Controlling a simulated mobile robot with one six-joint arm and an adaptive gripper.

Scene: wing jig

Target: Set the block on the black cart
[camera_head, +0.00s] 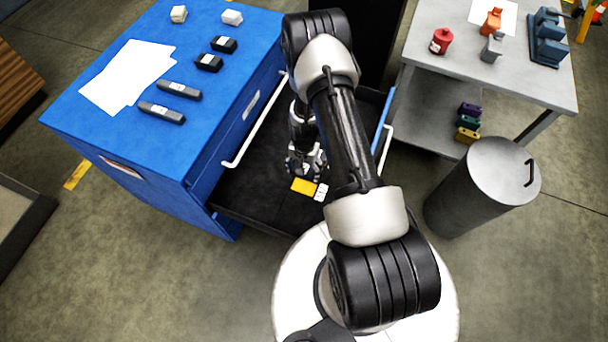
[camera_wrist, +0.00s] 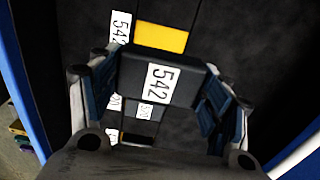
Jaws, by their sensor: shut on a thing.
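My gripper (camera_head: 306,160) reaches down into the open drawer of a blue cabinet. In the wrist view my gripper (camera_wrist: 160,85) is shut on a black block (camera_wrist: 192,78) with a white "542" label, one finger on each side. The held block is hidden or too dark to pick out in the head view. A black, upright shape (camera_head: 377,45) stands behind my arm; I cannot tell whether it is the black cart.
The dark drawer (camera_head: 250,190) holds a yellow piece (camera_head: 303,186) and white labels beside it. The blue cabinet (camera_head: 75,115) carries paper and several small blocks. A grey table (camera_head: 440,30) and grey bin (camera_head: 480,200) stand at the right.

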